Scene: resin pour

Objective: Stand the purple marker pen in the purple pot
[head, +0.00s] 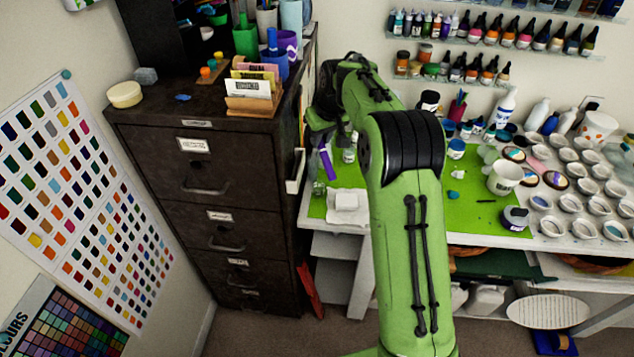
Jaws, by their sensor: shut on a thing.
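The purple marker pen (329,164) hangs tilted below my gripper (325,141), which is shut on its upper end. The pen is over the left end of the green mat on the bench, beside the dark cabinet. The purple pot (289,44) stands on top of the cabinet, behind the blue pot and partly hidden by it. My gripper is lower than the pot and to its right. My arm hides part of the bench.
The blue pot (273,64) and green pot (245,41) each hold a pen. A card holder (250,103) stands at the front of the cabinet top (170,112). The green mat (470,213) carries a cup (504,178) and bottles. Paint shelves line the wall.

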